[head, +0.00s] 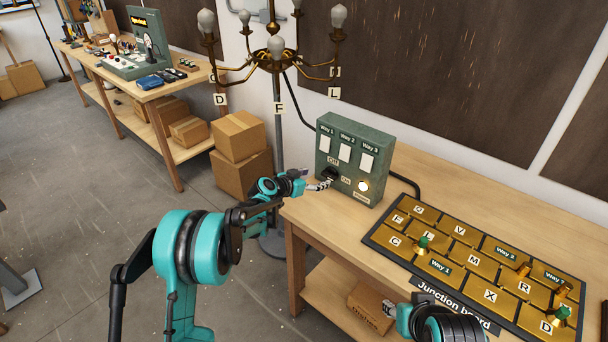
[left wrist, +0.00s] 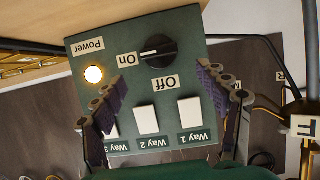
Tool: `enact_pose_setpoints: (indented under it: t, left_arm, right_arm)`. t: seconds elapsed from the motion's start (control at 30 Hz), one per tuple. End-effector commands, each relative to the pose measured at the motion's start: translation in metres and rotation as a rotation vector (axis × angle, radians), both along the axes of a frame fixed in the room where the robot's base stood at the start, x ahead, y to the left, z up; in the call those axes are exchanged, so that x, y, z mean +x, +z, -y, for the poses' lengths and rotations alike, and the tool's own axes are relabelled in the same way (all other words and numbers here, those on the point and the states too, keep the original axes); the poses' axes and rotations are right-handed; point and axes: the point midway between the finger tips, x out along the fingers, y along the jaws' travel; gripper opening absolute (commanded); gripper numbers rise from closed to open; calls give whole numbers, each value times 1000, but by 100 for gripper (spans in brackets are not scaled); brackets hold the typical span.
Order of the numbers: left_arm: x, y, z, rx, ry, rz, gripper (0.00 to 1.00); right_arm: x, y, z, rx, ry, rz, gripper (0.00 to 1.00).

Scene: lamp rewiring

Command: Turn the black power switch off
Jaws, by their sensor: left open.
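The black power switch (head: 330,174) is a round knob low on the front of a green control box (head: 376,133). In the left wrist view the box appears upside down, and the white mark on the knob (left wrist: 158,49) points to the "On" label (left wrist: 126,59). The "Off" label (left wrist: 165,86) is beside the knob. The power light (left wrist: 94,74) glows. My left gripper (head: 324,184) is in front of the knob, its fingers (left wrist: 160,76) spread apart with nothing between them. Contact with the knob cannot be told.
A brass chandelier (head: 276,62) stands behind left. Cardboard boxes (head: 240,137) are on the floor. A black cable runs behind the control box.

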Motion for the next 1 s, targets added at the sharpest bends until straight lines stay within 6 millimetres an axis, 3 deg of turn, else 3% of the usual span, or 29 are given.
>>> enact_pose_setpoints:
  t: [0.5,0.87,1.0]
  left_arm:
    - [53,-29,39,-1,-2,2,74]
    - [59,-30,43,-1,-1,1,74]
    - [58,-30,42,-1,-1,1,42]
  right_arm:
    - [0,-18,0,0,0,0,40]
    - [0,-19,0,0,0,0,40]
    - [0,-19,0,0,0,0,40]
